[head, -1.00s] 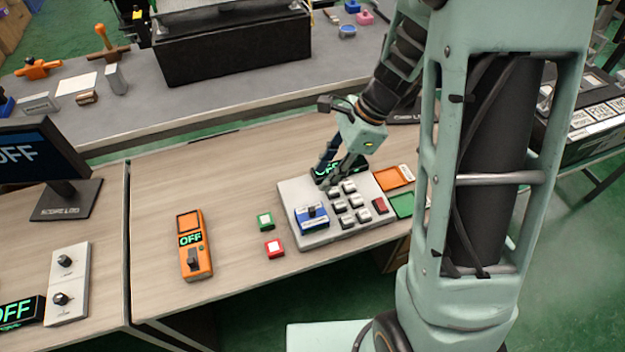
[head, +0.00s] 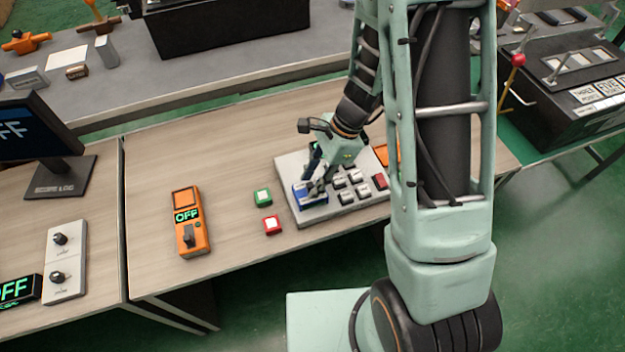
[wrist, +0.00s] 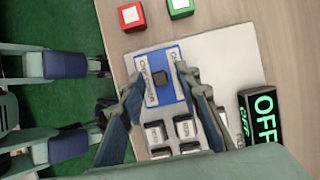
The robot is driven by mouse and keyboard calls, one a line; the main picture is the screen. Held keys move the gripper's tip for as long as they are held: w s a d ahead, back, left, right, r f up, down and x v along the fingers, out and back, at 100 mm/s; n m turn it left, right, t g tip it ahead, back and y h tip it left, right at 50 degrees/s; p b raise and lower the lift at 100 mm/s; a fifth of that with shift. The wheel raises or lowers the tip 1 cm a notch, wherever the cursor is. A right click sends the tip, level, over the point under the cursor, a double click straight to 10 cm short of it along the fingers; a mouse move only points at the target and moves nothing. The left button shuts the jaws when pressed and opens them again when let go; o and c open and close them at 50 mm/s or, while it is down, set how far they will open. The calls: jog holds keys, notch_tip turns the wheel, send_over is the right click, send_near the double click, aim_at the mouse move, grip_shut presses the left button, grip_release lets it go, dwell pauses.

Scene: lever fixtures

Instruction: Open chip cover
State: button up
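I cannot tell whether the fingers touch the cover.
Grey keys (wrist: 183,127) lie beside the cover on the panel, with a lit OFF display (wrist: 262,116). Green (head: 262,197) and red (head: 271,225) buttons stand left of the panel.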

jog(key=shift+f, duration=0.1)
jog(key=shift+c, duration=0.5)
grip_shut()
